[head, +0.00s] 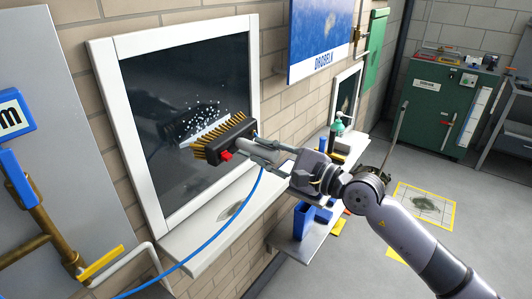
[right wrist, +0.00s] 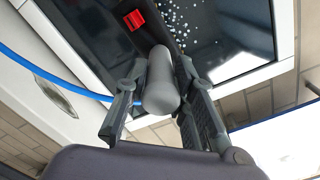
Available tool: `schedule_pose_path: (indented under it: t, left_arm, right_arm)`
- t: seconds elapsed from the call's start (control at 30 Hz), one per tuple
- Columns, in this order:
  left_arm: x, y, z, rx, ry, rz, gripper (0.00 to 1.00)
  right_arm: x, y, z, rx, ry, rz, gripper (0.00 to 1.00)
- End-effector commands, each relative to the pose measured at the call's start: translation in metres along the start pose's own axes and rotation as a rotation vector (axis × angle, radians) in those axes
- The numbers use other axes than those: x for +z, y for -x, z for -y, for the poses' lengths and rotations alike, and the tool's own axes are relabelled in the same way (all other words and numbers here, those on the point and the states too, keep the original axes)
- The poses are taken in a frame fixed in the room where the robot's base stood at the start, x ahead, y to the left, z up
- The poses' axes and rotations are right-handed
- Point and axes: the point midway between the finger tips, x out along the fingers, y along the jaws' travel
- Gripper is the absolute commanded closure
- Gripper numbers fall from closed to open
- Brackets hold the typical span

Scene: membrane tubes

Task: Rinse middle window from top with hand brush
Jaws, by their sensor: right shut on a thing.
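The hand brush (head: 215,138) has yellow bristles, a dark head and a red part. It is in front of the lower part of the large white-framed window (head: 160,85); I cannot tell whether the bristles touch the glass. White droplets (head: 203,118) show at the bristles over the dark pane. My right gripper (head: 262,152) is shut on the brush's grey handle. In the right wrist view the gripper (right wrist: 160,82) has its fingers on both sides of the handle (right wrist: 160,98), and the red part (right wrist: 134,19) shows beyond. My left gripper is out of view.
A blue hose (head: 225,232) runs from the brush down to the lower left. A white sill (head: 215,222) juts out below the window. A shelf (head: 300,240) with blue bins stands to the right. Brass pipes (head: 45,220) are at left. The floor at right is mostly open.

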Motion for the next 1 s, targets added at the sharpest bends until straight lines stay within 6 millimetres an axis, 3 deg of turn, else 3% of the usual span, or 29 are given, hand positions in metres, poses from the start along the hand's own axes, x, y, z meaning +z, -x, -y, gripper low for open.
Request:
schedule_pose_path:
  t: [1.0]
  left_arm:
    - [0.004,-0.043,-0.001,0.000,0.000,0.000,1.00]
  right_arm:
    - [-0.028,0.000,-0.032,-0.009,0.002,0.007,1.00]
